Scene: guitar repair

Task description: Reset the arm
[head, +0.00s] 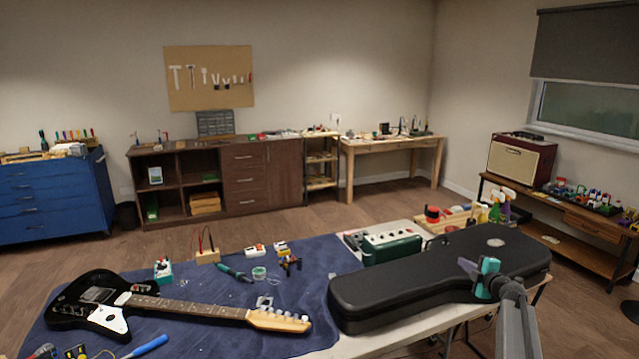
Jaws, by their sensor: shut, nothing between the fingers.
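My gripper (466,266) shows at the end of my grey arm, in the lower right of the head view. It is small and dark, beside a teal section of my wrist, and it is shut and empty. In the picture it lies over the right part of the closed black guitar case (400,284). I cannot tell how far above the case it is. My arm hides part of the case's front right side.
A black electric guitar (97,296) lies on a blue cloth (215,338) on the table, left of the case. Small tools lie behind it. A green box (392,246) and spray bottles (501,204) stand behind the case. Open floor (290,222) lies beyond the table.

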